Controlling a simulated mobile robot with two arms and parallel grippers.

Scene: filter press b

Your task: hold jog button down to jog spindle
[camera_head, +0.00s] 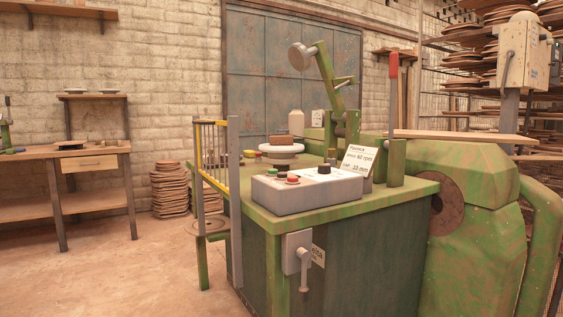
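A grey control box (305,194) sits on the near part of the green machine table. On its top are a green button (272,172), a red button (293,179), a dark button (281,169) and a larger black knob (323,170). I cannot read which one is the jog button. Behind the box, a round white plate (281,150) with a brown block (283,141) on it sits on the table, likely at the spindle. Neither of my grippers shows in the head view.
A yellow-barred guard (214,160) stands at the table's left edge. A grey lever box (297,262) is on the front. A red-handled lever (393,80) and a sign card (358,160) stand behind the control box. The floor at left is clear.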

